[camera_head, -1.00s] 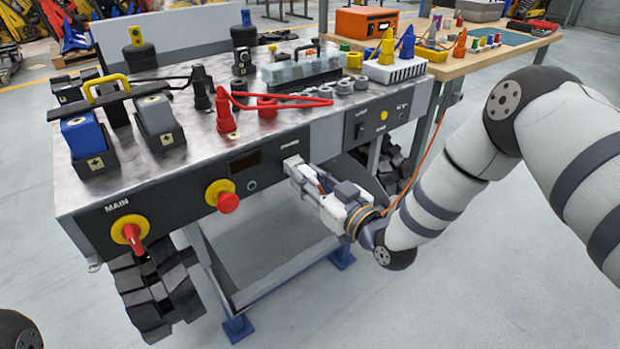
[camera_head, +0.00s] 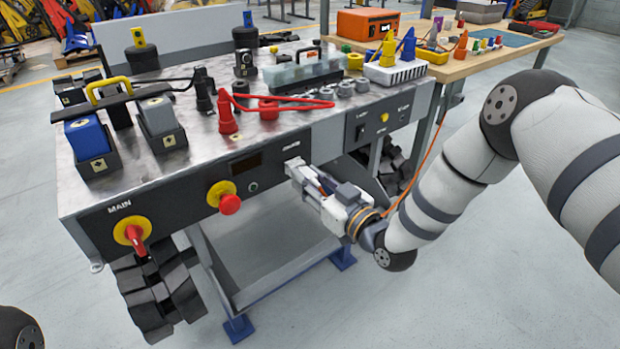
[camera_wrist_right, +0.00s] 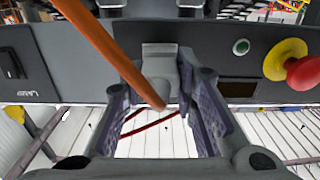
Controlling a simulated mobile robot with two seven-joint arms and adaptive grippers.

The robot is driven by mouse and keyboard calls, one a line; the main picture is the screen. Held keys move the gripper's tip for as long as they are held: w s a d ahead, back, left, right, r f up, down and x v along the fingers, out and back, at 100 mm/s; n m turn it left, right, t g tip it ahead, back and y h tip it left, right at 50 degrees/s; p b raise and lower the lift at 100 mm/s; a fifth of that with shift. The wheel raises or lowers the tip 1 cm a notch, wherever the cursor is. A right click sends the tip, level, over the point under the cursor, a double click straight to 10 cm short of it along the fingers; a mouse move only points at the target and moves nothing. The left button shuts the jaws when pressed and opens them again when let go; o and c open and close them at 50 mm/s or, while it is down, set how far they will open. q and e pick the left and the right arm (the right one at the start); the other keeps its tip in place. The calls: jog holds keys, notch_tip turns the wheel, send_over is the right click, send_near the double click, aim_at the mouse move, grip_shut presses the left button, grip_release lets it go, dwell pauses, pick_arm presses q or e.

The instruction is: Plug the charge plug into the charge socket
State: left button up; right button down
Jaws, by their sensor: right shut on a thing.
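My right gripper (camera_head: 306,178) is at the front panel of the metal-topped carrier, below a small white label. In the right wrist view its two fingers (camera_wrist_right: 166,108) stand either side of the grey charge plug (camera_wrist_right: 160,62), shut on it. An orange cable (camera_wrist_right: 108,45) runs from the plug across that view. The plug's front end is at the dark panel (camera_wrist_right: 222,62). The charge socket is hidden behind the plug, so I cannot tell how deep the plug sits. My left gripper is not in view.
A red stop button (camera_head: 230,204) on a yellow ring and a red MAIN switch (camera_head: 134,234) stick out left of my gripper. A wooden table (camera_head: 480,48) stands behind right. Clear floor lies in front.

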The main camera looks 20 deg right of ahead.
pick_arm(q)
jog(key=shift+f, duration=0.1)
pick_arm(e)
jog(key=shift+w+a, duration=0.1)
jog(key=shift+w, duration=0.1)
jog(key=c, duration=1.2)
grip_release()
